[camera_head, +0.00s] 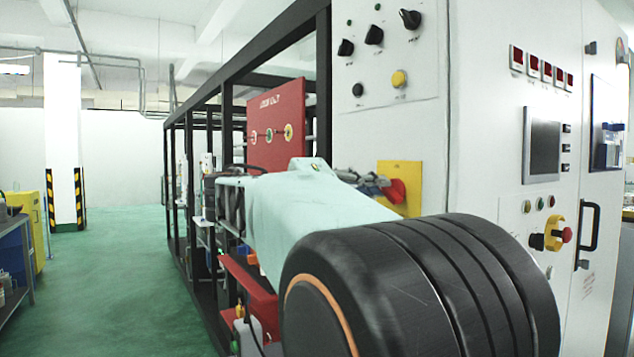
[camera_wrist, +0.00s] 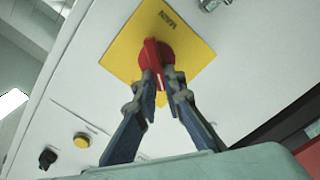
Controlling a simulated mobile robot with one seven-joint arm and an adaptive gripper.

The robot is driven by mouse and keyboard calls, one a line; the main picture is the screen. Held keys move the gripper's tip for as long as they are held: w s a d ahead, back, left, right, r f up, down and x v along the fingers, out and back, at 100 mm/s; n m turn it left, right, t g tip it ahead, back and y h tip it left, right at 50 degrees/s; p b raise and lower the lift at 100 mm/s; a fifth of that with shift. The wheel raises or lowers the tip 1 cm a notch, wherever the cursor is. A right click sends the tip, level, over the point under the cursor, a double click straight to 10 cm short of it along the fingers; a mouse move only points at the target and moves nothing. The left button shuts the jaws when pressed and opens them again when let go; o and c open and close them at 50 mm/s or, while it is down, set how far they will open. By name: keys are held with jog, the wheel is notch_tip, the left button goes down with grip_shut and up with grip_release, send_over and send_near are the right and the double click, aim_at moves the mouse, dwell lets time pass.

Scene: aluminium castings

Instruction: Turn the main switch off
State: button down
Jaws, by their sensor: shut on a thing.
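The main switch is a red rotary knob (camera_wrist: 160,57) on a yellow square plate (camera_wrist: 125,60) marked "MAIN" in the wrist view. In the head view the red knob (camera_head: 395,191) and yellow plate (camera_head: 412,172) are on the white cabinet front, right of centre. My gripper (camera_wrist: 159,75) is shut on the red knob, one finger on each side of its handle. In the head view my gripper (camera_head: 375,184) reaches the knob from the left, and my arm hides part of the plate.
Black selector knobs (camera_head: 374,36) and a yellow button (camera_head: 399,78) sit above the plate on the cabinet. A red lockout board (camera_head: 276,120) hangs on the black frame behind my arm. A red emergency button (camera_head: 566,234) and a screen (camera_head: 543,145) are further right.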

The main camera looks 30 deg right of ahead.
jog(key=shift+f+n, duration=0.1)
jog(key=shift+n, duration=0.4)
jog(key=c, duration=2)
grip_release()
jog(key=a, duration=0.8)
jog(key=s+a, duration=0.1)
jog(key=a, duration=0.3)
